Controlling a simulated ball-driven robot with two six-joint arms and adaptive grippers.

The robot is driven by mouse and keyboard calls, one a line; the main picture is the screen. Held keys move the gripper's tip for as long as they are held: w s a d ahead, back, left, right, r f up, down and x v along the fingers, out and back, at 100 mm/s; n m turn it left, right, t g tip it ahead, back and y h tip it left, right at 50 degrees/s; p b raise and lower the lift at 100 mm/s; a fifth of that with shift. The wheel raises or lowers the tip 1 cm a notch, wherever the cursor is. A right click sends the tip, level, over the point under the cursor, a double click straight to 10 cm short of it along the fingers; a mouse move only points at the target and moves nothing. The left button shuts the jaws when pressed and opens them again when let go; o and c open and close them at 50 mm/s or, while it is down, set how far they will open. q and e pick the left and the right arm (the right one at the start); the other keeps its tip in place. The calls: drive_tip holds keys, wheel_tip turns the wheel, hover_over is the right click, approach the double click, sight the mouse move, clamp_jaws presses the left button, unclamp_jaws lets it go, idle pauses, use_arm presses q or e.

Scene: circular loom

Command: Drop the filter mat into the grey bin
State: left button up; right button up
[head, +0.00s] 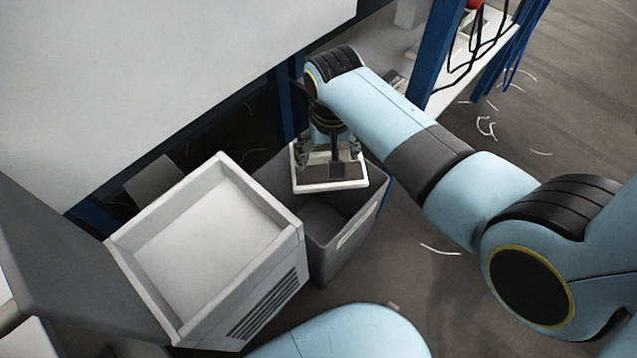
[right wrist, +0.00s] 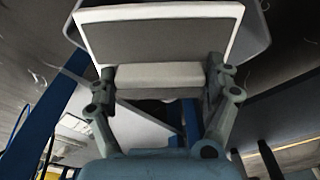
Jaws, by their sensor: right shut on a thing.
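The filter mat (head: 331,186) is a flat grey panel with a white frame. My right gripper (head: 330,153) is shut on it and holds it over the open top of the grey bin (head: 343,239). In the right wrist view, the mat (right wrist: 160,38) is beyond the fingers, and a pale block on its near side sits between the fingertips of the gripper (right wrist: 160,77). The mat hides part of the bin's opening. I cannot tell how far it is above the rim. My left gripper is not in view.
A light grey open box (head: 205,240) with side vents stands left of the bin, close against it, its dark lid (head: 75,260) swung open. A large pale panel (head: 150,80) and blue posts (head: 290,100) stand behind. White scraps of thread (head: 440,250) lie on the floor.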

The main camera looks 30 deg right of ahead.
drive_tip(key=o, duration=1)
drive_tip(key=shift+r, duration=0.15)
drive_tip(key=r, duration=0.4)
drive_tip(key=s+r, duration=0.1)
drive_tip(key=r, duration=0.6)
drive_tip(key=shift+s+a+r, duration=0.2)
drive_tip(key=shift+a+r, duration=0.05)
drive_tip(key=shift+r, duration=0.1)
